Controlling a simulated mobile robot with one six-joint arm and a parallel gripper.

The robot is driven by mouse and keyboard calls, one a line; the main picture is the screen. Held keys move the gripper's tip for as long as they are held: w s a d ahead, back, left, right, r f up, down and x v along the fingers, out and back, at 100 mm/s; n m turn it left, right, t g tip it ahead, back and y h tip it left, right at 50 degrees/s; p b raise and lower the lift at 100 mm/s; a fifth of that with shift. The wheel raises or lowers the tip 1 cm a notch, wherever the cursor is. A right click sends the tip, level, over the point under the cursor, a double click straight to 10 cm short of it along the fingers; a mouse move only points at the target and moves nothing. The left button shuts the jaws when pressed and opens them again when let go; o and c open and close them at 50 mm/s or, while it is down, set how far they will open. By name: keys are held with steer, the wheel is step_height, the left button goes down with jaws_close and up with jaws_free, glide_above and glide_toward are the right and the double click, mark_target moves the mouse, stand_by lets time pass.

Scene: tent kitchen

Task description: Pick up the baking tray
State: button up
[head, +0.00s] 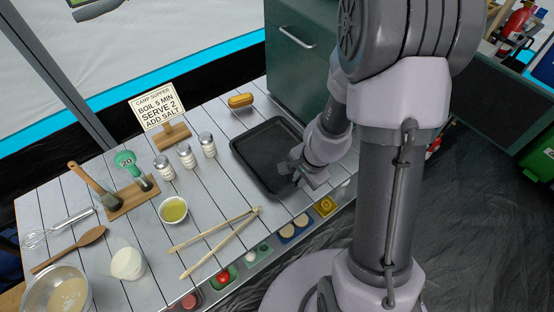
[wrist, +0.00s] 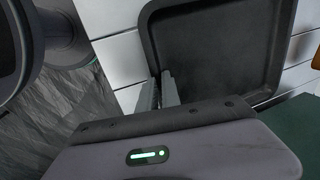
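The baking tray (head: 265,150) is a dark, rectangular, shallow tray lying on the grey slatted table, near its right end. It fills the upper middle of the wrist view (wrist: 215,45). My gripper (head: 288,169) is at the tray's near right edge in the head view. In the wrist view its two fingers (wrist: 158,92) stand close together, one on each side of the tray's rim, with the rim between them. The gripper appears shut on the rim. My wrist hides part of the tray's right side in the head view.
A yellow-brown oblong item (head: 241,100) lies behind the tray, near a green cabinet (head: 305,75). Several shakers (head: 187,155) and a sign (head: 158,106) stand left. Wooden tongs (head: 220,235) and a small bowl (head: 173,210) lie front left. Compartments with food (head: 287,232) line the front edge.

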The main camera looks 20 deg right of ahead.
jaws_close()
steer(key=shift+r, duration=0.1)
stand_by(1.2)
steer(key=w+a+r+p+v, duration=0.1)
steer(key=w+p+v, duration=0.1)
steer(key=p+v, duration=0.75)
steer(key=w+a+n+g+y+b, duration=0.2)
steer(key=a+n+b, duration=0.3)
steer(key=n, duration=0.9)
steer(key=shift+w+a+r+g, duration=0.3)
steer(key=shift+w+a+r, duration=0.2)
steer(key=shift+w+a, duration=0.25)
